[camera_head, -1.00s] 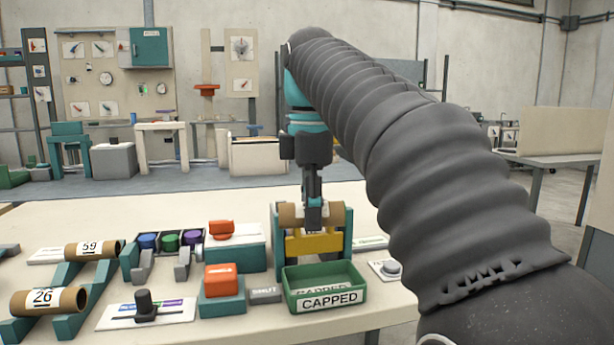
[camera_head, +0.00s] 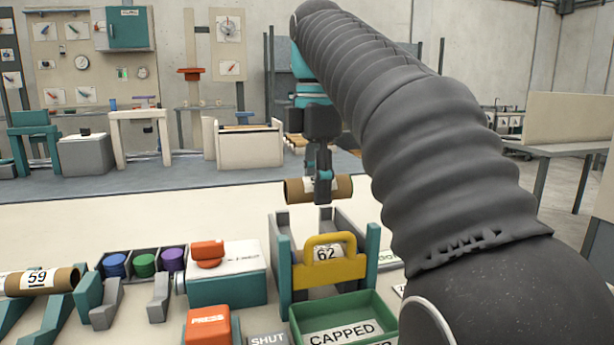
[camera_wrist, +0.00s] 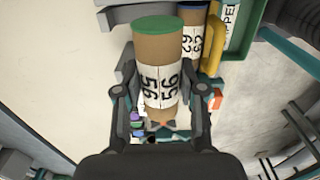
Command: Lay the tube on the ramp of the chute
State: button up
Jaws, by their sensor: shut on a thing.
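My gripper (camera_head: 322,192) is shut on a brown cardboard tube (camera_head: 341,188), held lying crosswise in the air. In the wrist view the held tube (camera_wrist: 159,50) has a green end and a white label whose number I cannot read surely. The chute has teal posts (camera_head: 373,252), grey side walls and a yellow gate (camera_head: 300,275) at its front. Another tube, labelled 62 (camera_head: 327,252), lies behind the gate; it shows a blue end in the wrist view (camera_wrist: 192,5). The held tube is above and behind the gate in the head view, apart from the chute.
A green bin marked CAPPED (camera_head: 370,309) stands before the chute. To the left are an orange PRESS block (camera_head: 208,327), a teal-and-white box (camera_head: 228,287), a rack of coloured caps (camera_head: 145,264) and tube 59 (camera_head: 38,281) on teal supports. The table behind the chute is clear.

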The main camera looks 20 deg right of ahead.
jog(key=shift+a+f, duration=0.2)
jog(key=shift+f, duration=0.95)
jog(key=shift+f+b, duration=1.55)
jog(key=shift+f, duration=0.55)
jog(key=o, duration=1)
jog(key=shift+c, duration=0.2)
